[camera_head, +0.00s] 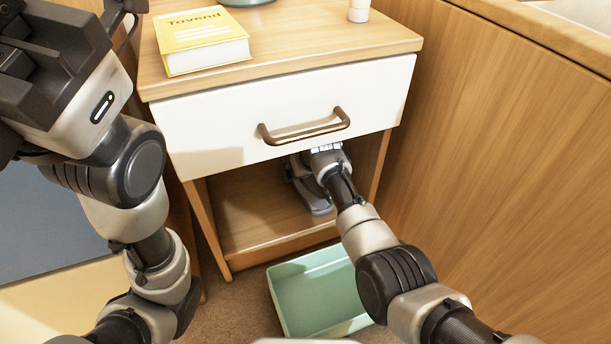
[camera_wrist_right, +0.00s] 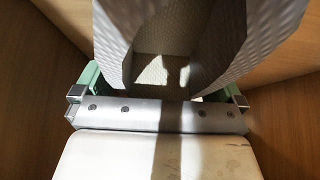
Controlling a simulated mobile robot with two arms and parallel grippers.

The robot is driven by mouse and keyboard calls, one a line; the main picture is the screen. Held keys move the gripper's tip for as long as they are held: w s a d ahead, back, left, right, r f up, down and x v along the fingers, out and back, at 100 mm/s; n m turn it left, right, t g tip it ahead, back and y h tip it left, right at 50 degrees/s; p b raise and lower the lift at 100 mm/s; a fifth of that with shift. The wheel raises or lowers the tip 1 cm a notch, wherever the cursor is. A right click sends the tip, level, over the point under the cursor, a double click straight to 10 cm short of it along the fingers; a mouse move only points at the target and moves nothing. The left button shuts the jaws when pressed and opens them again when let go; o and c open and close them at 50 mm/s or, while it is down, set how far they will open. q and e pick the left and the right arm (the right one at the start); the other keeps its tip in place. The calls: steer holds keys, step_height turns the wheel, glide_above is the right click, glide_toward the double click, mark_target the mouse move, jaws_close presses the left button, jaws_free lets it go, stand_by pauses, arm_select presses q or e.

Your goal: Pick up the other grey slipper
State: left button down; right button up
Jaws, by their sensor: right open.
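A grey slipper (camera_head: 311,196) lies in the open shelf under the drawer, partly hidden behind my right gripper (camera_head: 322,158). My right arm reaches into the shelf below the drawer front. In the right wrist view, a grey textured slipper (camera_wrist_right: 262,38) fills the upper middle, very close. My right gripper (camera_wrist_right: 160,95) is open, with its green-edged fingers at either side of that grey shape. I cannot tell whether they touch it. My left gripper (camera_head: 45,55) is at the upper left, cut by the frame edge, and its jaws do not show clearly.
The white drawer front (camera_head: 220,128) with its bronze handle (camera_head: 305,128) sits just above my right gripper. Shelf side walls stand close on both sides. A pale green bin (camera_head: 290,300) stands on the floor in front. A yellow book (camera_head: 200,38) lies on top.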

steer(key=shift+r, duration=0.1)
steer(key=c, duration=0.9)
